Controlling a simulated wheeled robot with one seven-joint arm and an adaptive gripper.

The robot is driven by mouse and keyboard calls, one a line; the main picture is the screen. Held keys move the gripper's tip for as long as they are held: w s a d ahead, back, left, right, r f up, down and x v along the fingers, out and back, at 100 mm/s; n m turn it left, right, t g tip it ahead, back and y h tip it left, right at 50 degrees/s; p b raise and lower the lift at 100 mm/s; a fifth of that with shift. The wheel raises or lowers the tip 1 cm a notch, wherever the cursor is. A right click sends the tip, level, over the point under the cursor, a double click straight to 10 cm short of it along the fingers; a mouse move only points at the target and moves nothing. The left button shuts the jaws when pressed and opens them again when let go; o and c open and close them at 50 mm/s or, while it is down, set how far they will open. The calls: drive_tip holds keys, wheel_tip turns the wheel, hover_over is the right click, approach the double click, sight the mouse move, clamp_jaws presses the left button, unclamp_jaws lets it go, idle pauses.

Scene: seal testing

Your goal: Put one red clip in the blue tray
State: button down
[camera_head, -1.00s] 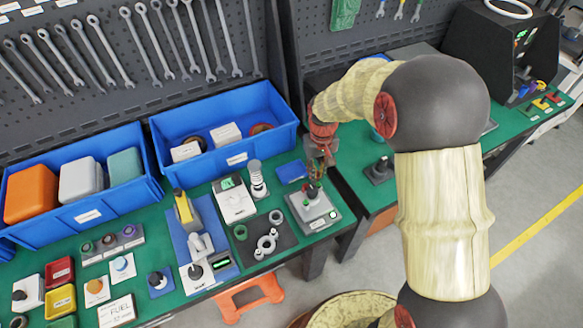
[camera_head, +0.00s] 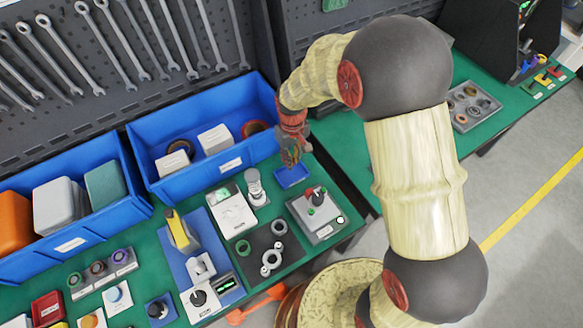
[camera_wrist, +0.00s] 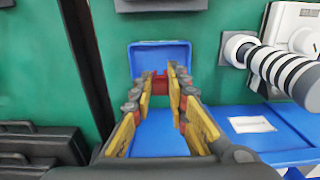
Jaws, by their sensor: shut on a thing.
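The small blue tray (camera_head: 291,177) lies flat on the green bench, and its floor looks bare. It also shows in the wrist view (camera_wrist: 160,54), just beyond my fingertips. My gripper (camera_head: 292,160) hangs at the tray's back side in the head view. In the wrist view my gripper (camera_wrist: 160,78) is shut on a red clip (camera_wrist: 160,86), held between the yellow-padded fingers at the tray's near edge. The height of the clip above the tray is hard to tell. The clip is hardly visible in the head view.
A large blue bin (camera_head: 205,188) with boxes and rings stands behind and left of the tray. A striped white cylinder (camera_head: 255,185) stands left of the tray. A grey device with a red-knobbed lever (camera_head: 315,213) is in front. A bench gap lies to the right.

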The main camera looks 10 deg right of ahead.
drive_tip(key=shift+f+b, duration=0.5)
drive_tip(key=shift+f, duration=2.35)
drive_tip(key=shift+f, duration=0.2)
drive_tip(key=c, duration=1.7)
unclamp_jaws()
drive_tip(key=shift+c, duration=0.2)
drive_tip(key=shift+r, duration=0.1)
drive_tip(key=s+d+r+m+t+p, duration=0.1)
drive_tip(key=s+d+r, duration=0.15)
drive_tip(key=r, duration=0.65)
drive_tip(key=s+d+r+t+p, duration=0.1)
drive_tip(key=s+r, duration=0.2)
drive_tip(key=r, duration=0.7)
drive_tip(key=s+d+r+m+t+p, duration=0.1)
drive_tip(key=s+d+r, duration=0.1)
drive_tip(key=r, duration=0.7)
drive_tip(key=s+d+r+m+t, duration=0.1)
drive_tip(key=s+d+r, duration=0.1)
drive_tip(key=s+r, duration=0.2)
drive_tip(key=s+d+r+m+t, duration=0.1)
drive_tip(key=s+d+r, duration=0.2)
drive_tip(key=s, duration=0.8)
drive_tip(key=shift+r+m+t, duration=0.3)
drive_tip(key=shift+r, duration=0.35)
